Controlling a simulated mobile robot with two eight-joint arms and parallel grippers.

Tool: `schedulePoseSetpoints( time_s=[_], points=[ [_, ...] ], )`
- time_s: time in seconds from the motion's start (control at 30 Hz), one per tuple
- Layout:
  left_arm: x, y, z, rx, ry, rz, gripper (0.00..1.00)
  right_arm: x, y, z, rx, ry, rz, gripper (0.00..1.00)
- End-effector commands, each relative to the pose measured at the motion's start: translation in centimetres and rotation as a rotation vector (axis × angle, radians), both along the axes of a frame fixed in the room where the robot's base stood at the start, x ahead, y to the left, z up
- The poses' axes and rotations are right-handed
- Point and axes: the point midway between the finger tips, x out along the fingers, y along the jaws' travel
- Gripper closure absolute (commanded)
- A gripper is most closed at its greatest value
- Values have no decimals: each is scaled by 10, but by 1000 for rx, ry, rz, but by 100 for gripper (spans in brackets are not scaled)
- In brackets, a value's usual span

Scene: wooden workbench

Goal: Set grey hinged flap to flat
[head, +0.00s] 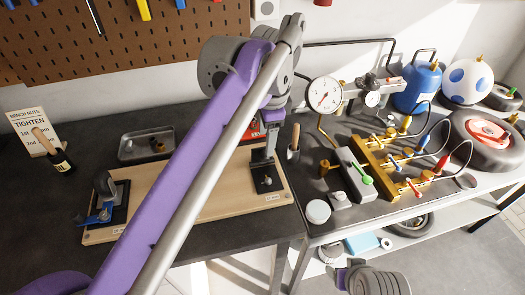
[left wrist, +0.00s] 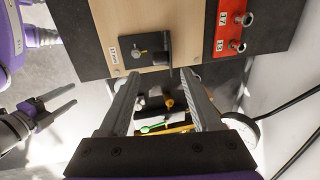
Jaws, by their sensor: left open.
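The wooden board (head: 205,195) lies on the dark bench and carries a black plate (head: 265,183) with a small knob at its right end. My right gripper (left wrist: 72,96) shows at the left of the wrist view, fingers apart and empty.
A metal tray (head: 146,144) stands behind the board. A red block (left wrist: 233,28) with sockets lies near the plate. Right stands a brass valve manifold (head: 378,160) with a gauge (head: 324,95).

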Motion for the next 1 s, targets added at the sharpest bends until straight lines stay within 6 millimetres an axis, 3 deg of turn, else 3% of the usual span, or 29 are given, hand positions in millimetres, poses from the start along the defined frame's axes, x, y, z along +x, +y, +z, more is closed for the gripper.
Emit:
schedulePoseSetpoints(
  time_s=[0.1,0.3,0.73,1.0],
  points=[
    [4,2,-25,0,0,2,35,-1,0,-4,0,2,0,36],
    [9,4,-53,0,0,2,35,-1,0,-7,0,3,0,36],
    [10,4,-63,-1,0,2,35,-1,0,-8,0,3,0,36],
    [10,4,-63,-1,0,2,82,-1,0,-8,0,3,0,36]
  ],
)
